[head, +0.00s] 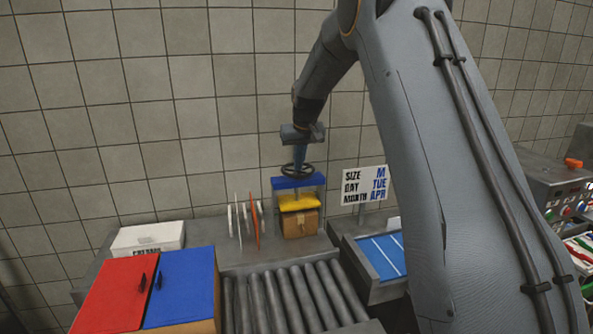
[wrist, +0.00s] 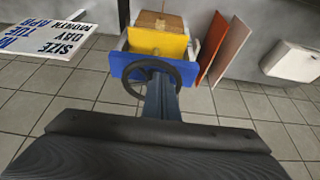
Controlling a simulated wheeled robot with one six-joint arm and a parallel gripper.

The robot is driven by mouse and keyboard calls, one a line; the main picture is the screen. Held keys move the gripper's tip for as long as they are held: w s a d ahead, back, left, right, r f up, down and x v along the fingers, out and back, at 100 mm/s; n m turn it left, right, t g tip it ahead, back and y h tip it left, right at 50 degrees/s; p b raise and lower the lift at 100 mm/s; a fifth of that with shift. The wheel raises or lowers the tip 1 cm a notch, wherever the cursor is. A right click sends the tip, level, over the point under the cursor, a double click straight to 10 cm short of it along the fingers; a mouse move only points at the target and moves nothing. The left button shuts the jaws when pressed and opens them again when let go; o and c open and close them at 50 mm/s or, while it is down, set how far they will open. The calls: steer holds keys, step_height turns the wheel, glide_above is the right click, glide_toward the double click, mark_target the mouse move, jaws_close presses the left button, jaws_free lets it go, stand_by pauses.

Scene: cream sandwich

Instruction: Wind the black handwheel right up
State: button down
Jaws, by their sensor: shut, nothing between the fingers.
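The black handwheel (head: 297,169) sits on top of a small press with a blue top beam (head: 290,183). Below the beam is a yellow plate (head: 299,202), and under that a brown box-like block (head: 300,222). My gripper (head: 299,160) points down onto the handwheel and its fingers are shut with nothing between them. In the wrist view the fingers (wrist: 162,98) reach to the inside of the handwheel's rim (wrist: 128,80). I cannot tell whether they touch the rim. The yellow plate (wrist: 158,43) and the block also show there.
Upright thin boards (head: 255,222) stand left of the press. A sign (head: 364,185) and a blue tray (head: 380,256) are to its right. A roller conveyor (head: 290,295), red lid (head: 112,295), blue lid (head: 182,288) and white box (head: 148,237) lie nearer or left.

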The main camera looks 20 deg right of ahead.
steer(key=shift+f, duration=0.6)
steer(key=shift+s+d, duration=0.1)
steer(key=shift+d, duration=0.35)
steer(key=shift+s+d+f, duration=0.1)
steer(key=shift+d, duration=0.4)
steer(key=shift+r+p, duration=0.4)
steer(key=shift+r, duration=0.95)
steer(key=shift+r, duration=0.1)
